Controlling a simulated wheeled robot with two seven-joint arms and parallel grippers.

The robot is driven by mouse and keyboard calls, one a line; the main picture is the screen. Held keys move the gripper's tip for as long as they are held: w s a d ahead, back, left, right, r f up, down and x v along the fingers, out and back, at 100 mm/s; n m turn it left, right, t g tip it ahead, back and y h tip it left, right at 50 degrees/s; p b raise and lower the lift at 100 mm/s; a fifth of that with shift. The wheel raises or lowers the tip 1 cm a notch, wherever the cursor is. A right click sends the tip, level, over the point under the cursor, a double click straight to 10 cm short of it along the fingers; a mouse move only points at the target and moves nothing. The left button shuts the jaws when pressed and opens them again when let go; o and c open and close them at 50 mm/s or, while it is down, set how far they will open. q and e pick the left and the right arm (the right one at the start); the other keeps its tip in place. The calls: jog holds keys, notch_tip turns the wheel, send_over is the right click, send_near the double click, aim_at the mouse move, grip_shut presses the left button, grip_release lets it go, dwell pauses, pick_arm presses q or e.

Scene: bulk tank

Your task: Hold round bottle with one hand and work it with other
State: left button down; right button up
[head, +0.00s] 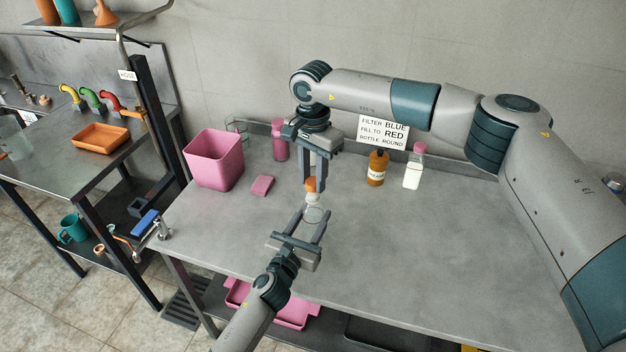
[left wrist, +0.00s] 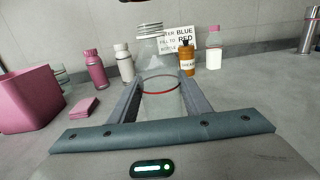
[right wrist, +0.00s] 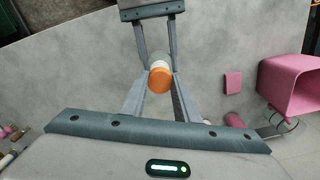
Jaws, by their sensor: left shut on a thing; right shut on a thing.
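The round bottle is clear, with a pale neck and a red ring line, and stands upright above the table in the head view (head: 314,214). It also shows in the left wrist view (left wrist: 165,104). My left gripper (head: 313,216) is shut on its body from the near side. My right gripper (head: 312,183) comes from above and is shut on the cap.
A brown bottle (head: 377,168) and a white bottle with pink cap (head: 413,170) stand before a sign (head: 383,131).

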jog(key=shift+r, duration=1.35)
pick_arm(q)
jog(key=c, duration=0.9)
grip_release()
jog(key=b+v, duration=0.1)
jog(key=v, duration=1.1)
jog(key=shift+b, duration=0.4)
pick_arm(e)
jog(key=shift+f, duration=0.9)
